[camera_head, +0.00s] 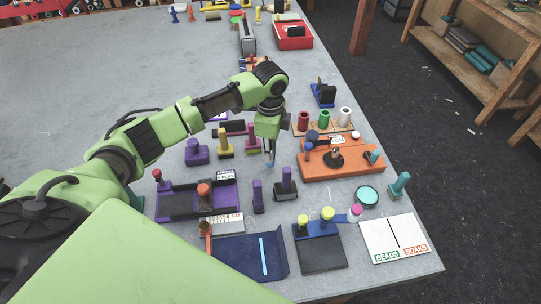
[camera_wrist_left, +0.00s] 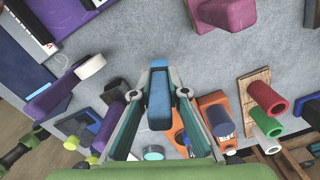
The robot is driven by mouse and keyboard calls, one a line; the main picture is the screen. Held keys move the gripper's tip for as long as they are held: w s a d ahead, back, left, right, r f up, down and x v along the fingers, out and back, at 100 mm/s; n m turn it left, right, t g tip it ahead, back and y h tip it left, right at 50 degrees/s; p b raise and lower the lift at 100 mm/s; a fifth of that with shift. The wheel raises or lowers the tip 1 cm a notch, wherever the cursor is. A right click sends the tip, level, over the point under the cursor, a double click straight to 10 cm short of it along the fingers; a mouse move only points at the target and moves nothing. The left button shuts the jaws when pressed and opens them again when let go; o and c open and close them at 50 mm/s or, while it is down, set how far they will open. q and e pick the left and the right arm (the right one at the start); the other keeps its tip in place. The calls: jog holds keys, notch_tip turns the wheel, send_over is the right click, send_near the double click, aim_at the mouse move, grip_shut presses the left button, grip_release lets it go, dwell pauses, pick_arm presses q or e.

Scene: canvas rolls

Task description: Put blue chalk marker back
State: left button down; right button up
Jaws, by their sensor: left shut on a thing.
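The blue chalk marker (camera_wrist_left: 158,98) is a short blue block-like piece held between the fingers of my left gripper (camera_wrist_left: 158,72) in the left wrist view. In the head view my left gripper (camera_head: 269,158) points down over the middle of the table, left of the orange tray, and only a little blue shows at its fingertips. Its height above the table is hard to tell. My right gripper is not in view.
A wooden rack (camera_head: 325,129) with red, green and white cups stands to the right, behind the orange tray (camera_head: 343,171). Purple-handled blocks (camera_head: 285,185) stand in front. A purple tray (camera_head: 172,205) lies front left, a navy tray (camera_head: 230,258) nearer. The table's far left is clear.

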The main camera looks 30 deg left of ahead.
pick_arm(q)
notch_tip(320, 180, down, 2)
jog(key=shift+f, duration=0.3)
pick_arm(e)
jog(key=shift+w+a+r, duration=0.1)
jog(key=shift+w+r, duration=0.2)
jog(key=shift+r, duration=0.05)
pick_arm(q)
jog(key=c, duration=2)
grip_release()
jog(key=shift+f, duration=0.15)
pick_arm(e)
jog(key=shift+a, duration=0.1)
pick_arm(q)
notch_tip(320, 180, up, 11)
jog(key=shift+r+b, duration=0.15)
jog(key=shift+b, duration=0.85)
jog(key=shift+r, duration=0.5)
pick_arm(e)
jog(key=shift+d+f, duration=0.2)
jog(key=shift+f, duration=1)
